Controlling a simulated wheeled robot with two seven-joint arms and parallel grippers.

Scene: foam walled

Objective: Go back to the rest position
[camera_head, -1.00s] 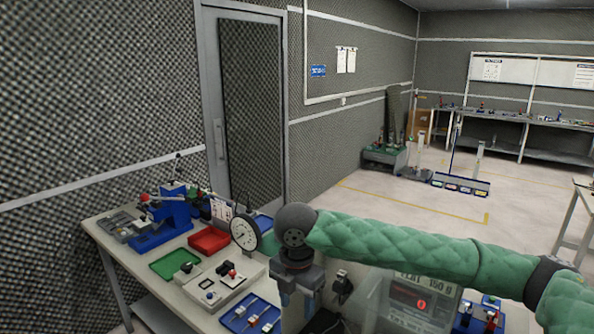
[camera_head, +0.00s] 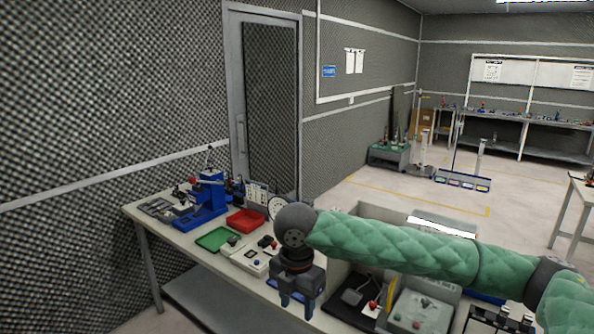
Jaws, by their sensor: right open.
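My right arm, in a green quilted sleeve, comes in from the right across the lower part of the head view. My right gripper (camera_head: 297,304) hangs from its end, pointing down, with its two fingers apart and nothing seen between them. It appears over the front edge of the workbench (camera_head: 180,242); its height above the bench is hard to tell. My left arm and gripper do not show.
The bench holds a blue press-like device (camera_head: 208,205), a red tray (camera_head: 245,221), a green tray (camera_head: 217,239) and a dial gauge (camera_head: 278,207) partly behind my arm. A closed door (camera_head: 270,110) stands behind. Open floor (camera_head: 400,202) lies beyond.

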